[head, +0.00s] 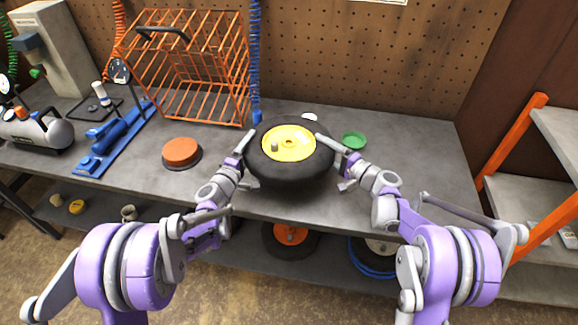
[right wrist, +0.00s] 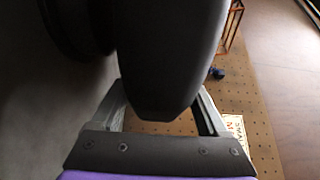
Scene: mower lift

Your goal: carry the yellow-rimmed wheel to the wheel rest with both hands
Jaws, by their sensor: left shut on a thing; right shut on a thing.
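The yellow-rimmed wheel (head: 289,143), a black tyre with a yellow hub, lies roughly flat over the middle of the grey bench in the head view. I cannot tell whether its underside is clear of the bench top. My left gripper (head: 245,155) is shut on the tyre's left side. My right gripper (head: 339,160) is shut on its right side. In the right wrist view the dark tyre (right wrist: 170,60) sits between the fingers of my right gripper (right wrist: 162,108). I cannot make out a wheel rest for certain; the wheel hides the bench beneath it.
An orange wire cage (head: 190,72) stands behind left on the bench (head: 420,150). An orange disc (head: 181,153) and a blue tool (head: 115,138) lie left. A green dish (head: 354,140) is close to the wheel's right. An orange-framed shelf (head: 512,140) stands right. More wheels (head: 290,238) lie below.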

